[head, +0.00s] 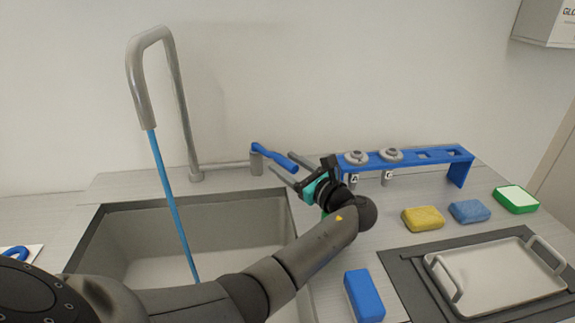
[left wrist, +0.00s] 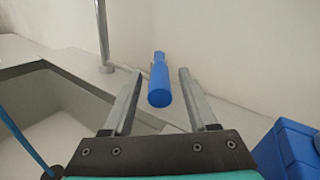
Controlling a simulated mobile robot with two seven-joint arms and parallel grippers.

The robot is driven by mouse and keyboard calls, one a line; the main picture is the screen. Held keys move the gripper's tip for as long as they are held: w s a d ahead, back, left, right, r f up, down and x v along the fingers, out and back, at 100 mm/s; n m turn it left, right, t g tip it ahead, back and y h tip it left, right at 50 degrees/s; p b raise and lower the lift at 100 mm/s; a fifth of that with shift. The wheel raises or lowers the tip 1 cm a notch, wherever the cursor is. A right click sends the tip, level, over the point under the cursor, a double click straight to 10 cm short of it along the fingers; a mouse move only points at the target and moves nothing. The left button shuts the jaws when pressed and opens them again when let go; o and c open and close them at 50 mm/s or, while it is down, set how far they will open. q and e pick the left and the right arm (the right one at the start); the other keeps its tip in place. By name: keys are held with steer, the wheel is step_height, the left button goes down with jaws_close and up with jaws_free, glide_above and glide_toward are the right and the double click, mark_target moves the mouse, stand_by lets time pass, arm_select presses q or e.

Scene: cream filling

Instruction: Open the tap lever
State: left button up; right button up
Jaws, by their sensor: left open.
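The metal tap (head: 177,95) stands behind the sink, and a thin blue stream (head: 173,205) runs from its spout down into the basin. The blue tap lever (head: 272,155) sits on a short post right of the spout and points toward the front right. My left gripper (head: 292,170) is open at the lever's free end. In the left wrist view the lever (left wrist: 159,88) lies between the two open fingers (left wrist: 161,72), with a gap on each side. My right gripper is not in view.
The sink basin (head: 115,223) is front left. A blue rack (head: 462,169) stands right of the gripper. Yellow (head: 423,218) and blue (head: 469,211) sponges, a green-edged pad (head: 516,199), a blue block (head: 364,296) and a metal tray (head: 495,299) lie on the right.

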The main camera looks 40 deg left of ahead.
arm_select(q)
steer(key=shift+s+d, duration=0.15)
steer(key=shift+d, duration=0.25)
steer(key=p+v, duration=0.1)
steer(key=v, duration=0.6)
steer(key=shift+r, duration=0.15)
steer(key=p+v, duration=0.1)
steer(key=v, duration=0.5)
steer(key=shift+d, duration=0.1)
steer(key=shift+s+d, duration=0.2)
steer(key=shift+d, duration=0.4)
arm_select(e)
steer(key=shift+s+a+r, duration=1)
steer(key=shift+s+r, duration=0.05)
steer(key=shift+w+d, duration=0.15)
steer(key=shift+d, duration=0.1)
